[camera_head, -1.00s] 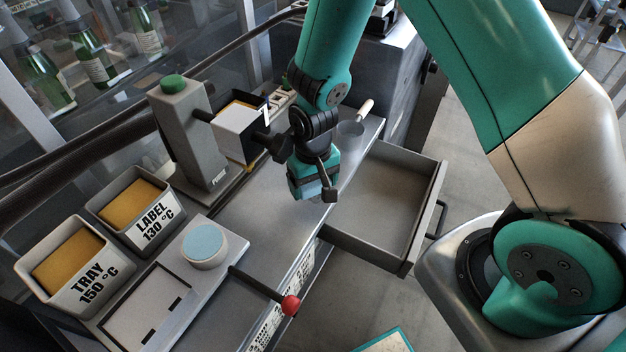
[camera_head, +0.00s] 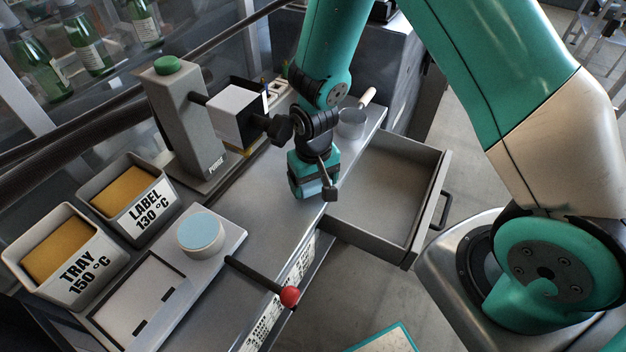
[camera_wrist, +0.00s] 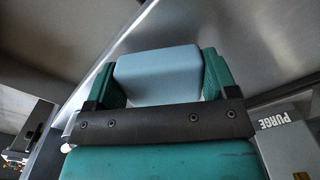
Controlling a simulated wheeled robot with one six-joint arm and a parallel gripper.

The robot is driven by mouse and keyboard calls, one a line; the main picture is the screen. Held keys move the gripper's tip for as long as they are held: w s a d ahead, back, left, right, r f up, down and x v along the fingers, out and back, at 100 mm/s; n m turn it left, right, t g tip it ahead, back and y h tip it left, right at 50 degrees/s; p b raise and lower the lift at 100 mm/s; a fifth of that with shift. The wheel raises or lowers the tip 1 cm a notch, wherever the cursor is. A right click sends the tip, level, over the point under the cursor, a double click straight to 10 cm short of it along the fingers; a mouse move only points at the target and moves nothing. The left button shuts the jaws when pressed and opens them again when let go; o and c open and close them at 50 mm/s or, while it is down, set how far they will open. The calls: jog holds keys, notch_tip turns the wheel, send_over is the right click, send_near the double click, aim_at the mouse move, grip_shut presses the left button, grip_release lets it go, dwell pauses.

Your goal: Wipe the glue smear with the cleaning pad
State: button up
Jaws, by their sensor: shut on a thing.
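My gripper (camera_wrist: 160,88) is shut on a light blue block, the cleaning pad (camera_wrist: 158,66), which sits between its two teal fingers in the wrist view. In the head view my gripper (camera_head: 316,181) points down over the steel worktop (camera_head: 262,205), near its right edge and beside the open drawer. The pad is hidden behind the gripper there, so I cannot tell whether it touches the worktop. I cannot make out the glue smear in either view.
A grey post marked PURGE (camera_head: 187,125) with a green button and a box head stands left of the gripper. An open drawer (camera_head: 375,215) juts out right. A red-knobbed lever (camera_head: 289,296), a round blue-topped puck (camera_head: 201,235) and two bins, LABEL (camera_head: 140,209) and TRAY (camera_head: 80,275), lie nearer.

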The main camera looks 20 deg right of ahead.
jog(key=shift+f+b, duration=0.75)
jog(key=shift+f, duration=0.25)
jog(key=shift+w+d+r, duration=0.1)
jog(key=shift+w+d, duration=0.4)
jog(key=shift+d, duration=0.2)
jog(key=shift+w+d, duration=0.5)
jog(key=shift+d, duration=0.2)
jog(key=shift+w+d, duration=0.55)
jog(key=shift+d, duration=0.2)
jog(key=shift+w+d, duration=0.55)
jog(key=shift+d, duration=0.2)
jog(key=shift+d+p, duration=0.1)
jog(key=shift+p, duration=0.25)
jog(key=shift+s+a+f, duration=0.15)
jog(key=shift+s+a, duration=0.45)
jog(key=shift+a, duration=0.25)
jog(key=shift+s+a+f, duration=0.1)
jog(key=shift+s+a, duration=0.5)
jog(key=shift+a, duration=0.2)
jog(key=shift+s+a+r, duration=0.1)
jog(key=shift+s+a, duration=0.45)
jog(key=shift+a, duration=0.2)
jog(key=shift+s+a, duration=0.5)
jog(key=shift+a, duration=0.2)
